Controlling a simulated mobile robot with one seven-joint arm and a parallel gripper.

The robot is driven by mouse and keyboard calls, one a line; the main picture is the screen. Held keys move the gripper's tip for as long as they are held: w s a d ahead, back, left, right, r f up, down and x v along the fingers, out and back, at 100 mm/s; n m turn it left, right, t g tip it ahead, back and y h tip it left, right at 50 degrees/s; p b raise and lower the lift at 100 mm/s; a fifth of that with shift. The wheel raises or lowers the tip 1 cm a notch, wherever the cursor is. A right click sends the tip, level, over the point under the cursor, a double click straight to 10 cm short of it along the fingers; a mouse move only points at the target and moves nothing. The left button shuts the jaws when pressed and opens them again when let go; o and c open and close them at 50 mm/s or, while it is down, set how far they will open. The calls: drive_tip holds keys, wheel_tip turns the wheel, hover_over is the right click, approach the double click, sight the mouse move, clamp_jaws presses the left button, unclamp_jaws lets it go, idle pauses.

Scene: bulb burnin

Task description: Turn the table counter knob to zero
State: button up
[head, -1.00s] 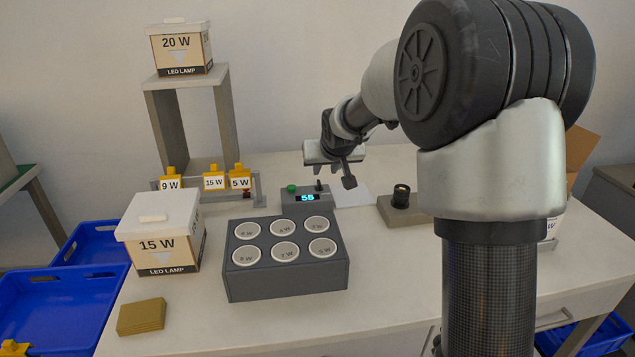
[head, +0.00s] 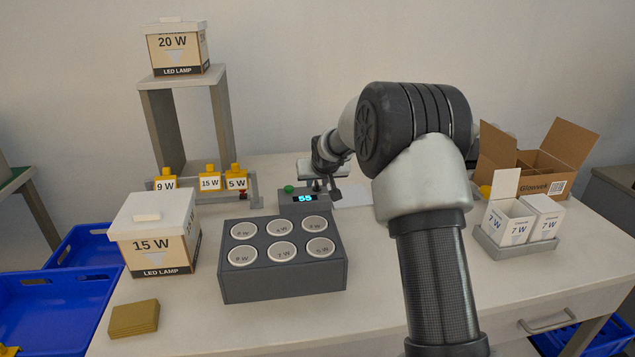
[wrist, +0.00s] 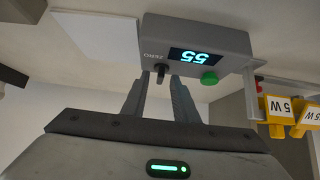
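The table counter (head: 297,208) is a grey box at the back of the table, behind the socket block. Its lit display (wrist: 195,57) reads 55, upside down in the wrist view. A small dark knob (wrist: 160,71), beside the ZERO label, and a green button (wrist: 209,78) are on it. My gripper (wrist: 160,80) is open, its two fingers apart. In the wrist view the knob appears between the fingertips; I cannot tell whether they touch it. In the head view my gripper (head: 326,186) is low over the counter's right end.
The grey socket block (head: 283,285) stands in front of the counter. A rack of yellow-topped 9 W, 15 W and 5 W holders (head: 210,183) is to the left. A 15 W box (head: 155,240) stands front left. Small 7 W boxes (head: 525,225) and an open carton (head: 540,160) are right.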

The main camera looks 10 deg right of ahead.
clamp_jaws()
